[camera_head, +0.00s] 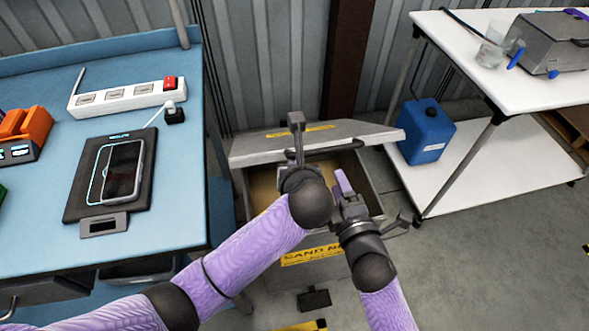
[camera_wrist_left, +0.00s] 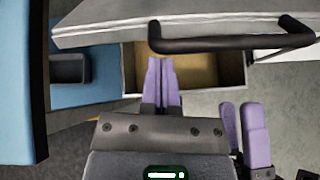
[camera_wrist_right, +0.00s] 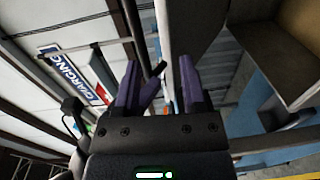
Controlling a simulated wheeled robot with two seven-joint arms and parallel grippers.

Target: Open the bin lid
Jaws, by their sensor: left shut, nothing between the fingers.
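The bin (camera_head: 369,192) stands on the floor right of the blue bench, with a yellow sand label on its front. Its grey lid (camera_head: 262,148) is raised at an angle, exposing the tan inside. The lid's black handle (camera_wrist_left: 235,42) runs along its edge in the left wrist view. My left gripper (camera_wrist_left: 161,62) is shut and empty over the bin opening, its tips just below the lid edge and left of most of the handle. In the head view my left wrist hides its fingers. My right gripper (camera_head: 343,183) is open, close beside it; its fingers also show in the right wrist view (camera_wrist_right: 160,72).
The blue bench (camera_head: 170,205) at left carries a power strip (camera_head: 128,97) and a phone on a black pad (camera_head: 75,200). At right, a white table (camera_head: 520,92) has a blue canister (camera_head: 425,130) on its lower shelf. A corrugated wall and brown post (camera_head: 345,60) stand behind the bin.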

